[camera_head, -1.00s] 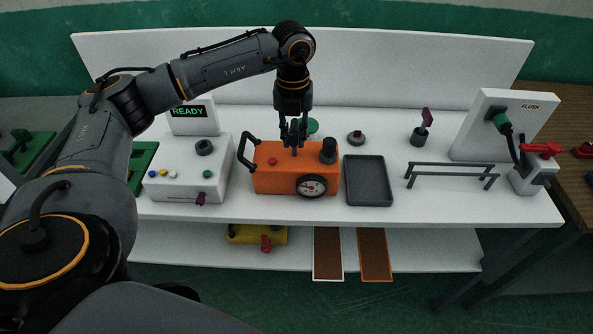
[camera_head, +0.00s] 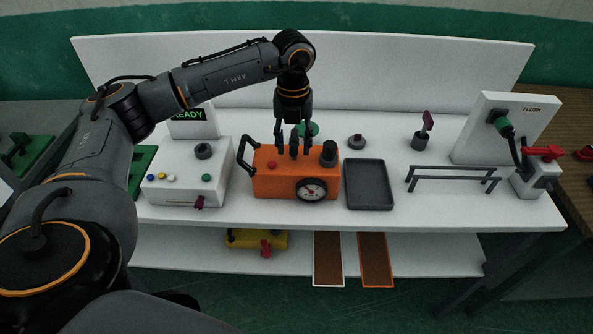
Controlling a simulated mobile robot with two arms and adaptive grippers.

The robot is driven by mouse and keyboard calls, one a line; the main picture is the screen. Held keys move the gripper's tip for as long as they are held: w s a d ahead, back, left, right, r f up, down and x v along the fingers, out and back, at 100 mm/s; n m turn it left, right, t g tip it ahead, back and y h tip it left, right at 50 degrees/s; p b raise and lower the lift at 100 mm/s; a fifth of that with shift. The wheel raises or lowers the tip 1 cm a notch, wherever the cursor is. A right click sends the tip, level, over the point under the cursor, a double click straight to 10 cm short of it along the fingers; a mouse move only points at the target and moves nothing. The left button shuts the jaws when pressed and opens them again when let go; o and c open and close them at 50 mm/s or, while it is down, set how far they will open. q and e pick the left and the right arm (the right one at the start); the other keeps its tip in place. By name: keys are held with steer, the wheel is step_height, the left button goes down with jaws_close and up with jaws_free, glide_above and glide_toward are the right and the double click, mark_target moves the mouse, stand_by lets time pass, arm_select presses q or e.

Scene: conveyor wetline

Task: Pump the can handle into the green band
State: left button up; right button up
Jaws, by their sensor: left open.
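The orange can (camera_head: 285,184) stands on the white bench, with a round dial gauge (camera_head: 312,190) on its front. The gauge's needle and bands are too small to read surely. A black carrying handle (camera_head: 246,155) curves from the can's left end, and a black cap (camera_head: 329,153) stands at its right end. A small dark upright knob (camera_head: 294,149) shows at the middle of the top. My left gripper (camera_head: 294,140) points down over it, open, with its fingers apart on either side. I cannot tell whether they touch it. My right gripper is out of view.
A white panel box with buttons (camera_head: 187,188) and a READY display (camera_head: 188,116) stand left. A dark tray (camera_head: 369,186) lies just right of the can, then a grey rail (camera_head: 452,178) and the FLUSH panel (camera_head: 505,130). A green round item (camera_head: 309,130) is behind the gripper.

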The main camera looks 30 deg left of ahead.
arm_select(q)
steer(key=shift+r+p, duration=1.9)
steer(key=shift+r, duration=1.3)
